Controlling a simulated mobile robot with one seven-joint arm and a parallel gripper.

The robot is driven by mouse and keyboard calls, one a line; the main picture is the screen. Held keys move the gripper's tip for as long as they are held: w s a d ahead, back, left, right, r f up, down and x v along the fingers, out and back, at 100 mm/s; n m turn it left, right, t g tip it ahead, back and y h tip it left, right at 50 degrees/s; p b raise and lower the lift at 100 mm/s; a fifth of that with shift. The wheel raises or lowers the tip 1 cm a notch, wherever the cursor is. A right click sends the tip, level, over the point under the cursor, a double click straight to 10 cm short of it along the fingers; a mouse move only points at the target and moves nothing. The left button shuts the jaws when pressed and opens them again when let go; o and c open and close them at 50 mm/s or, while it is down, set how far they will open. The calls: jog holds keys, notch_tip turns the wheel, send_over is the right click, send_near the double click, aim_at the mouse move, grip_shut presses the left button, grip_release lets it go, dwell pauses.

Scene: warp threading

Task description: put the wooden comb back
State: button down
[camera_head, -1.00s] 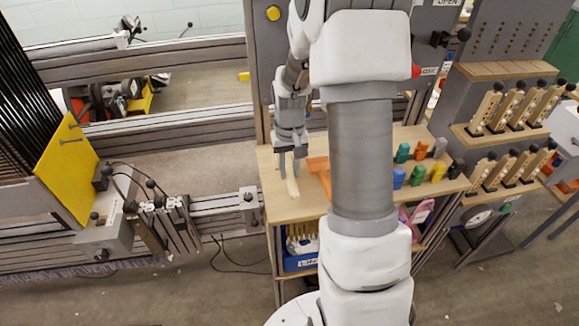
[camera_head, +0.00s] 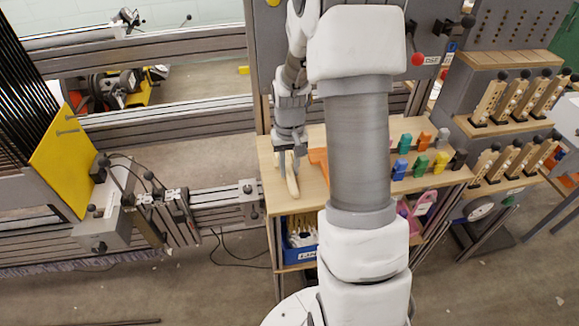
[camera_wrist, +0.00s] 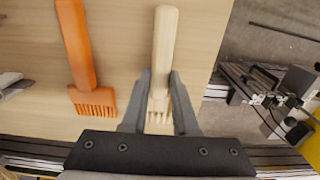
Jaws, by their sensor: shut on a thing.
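The wooden comb (camera_wrist: 164,50) is pale, with a long handle and short teeth. In the wrist view its toothed end lies between the two fingers of my gripper (camera_wrist: 160,105), which is shut on it. In the head view my gripper (camera_head: 289,160) points down over the left end of the wooden tabletop (camera_head: 268,165), and the comb (camera_head: 292,186) shows below the fingers. I cannot tell whether the comb touches the tabletop. An orange comb (camera_wrist: 77,45) lies to the left of the wooden comb in the wrist view, apart from it, and is partly hidden by my arm in the head view (camera_head: 318,158).
Several coloured pieces (camera_head: 421,165) stand at the right of the tabletop. A blue bin (camera_head: 300,255) sits on the shelf below. Racks with several wooden-handled tools (camera_head: 512,100) stand further right. The loom frame with a yellow plate (camera_head: 62,160) is at the left.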

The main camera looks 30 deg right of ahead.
jog(key=shift+f, duration=0.25)
jog(key=c, duration=0.6)
grip_release()
jog(key=o, duration=0.4)
jog(key=shift+r, duration=0.1)
jog(key=shift+s+a+r+p, duration=0.15)
jog(key=shift+s+r+p, duration=0.35)
jog(key=shift+r+p, duration=0.8)
jog(key=shift+s+a+r+p, duration=0.1)
jog(key=shift+s+r+p, duration=0.35)
jog(key=shift+r+p, duration=0.85)
jog(key=shift+s+a+r+p, duration=0.15)
jog(key=shift+s+r+p, duration=0.45)
jog(key=shift+r, duration=1.25)
jog(key=shift+w, duration=0.1)
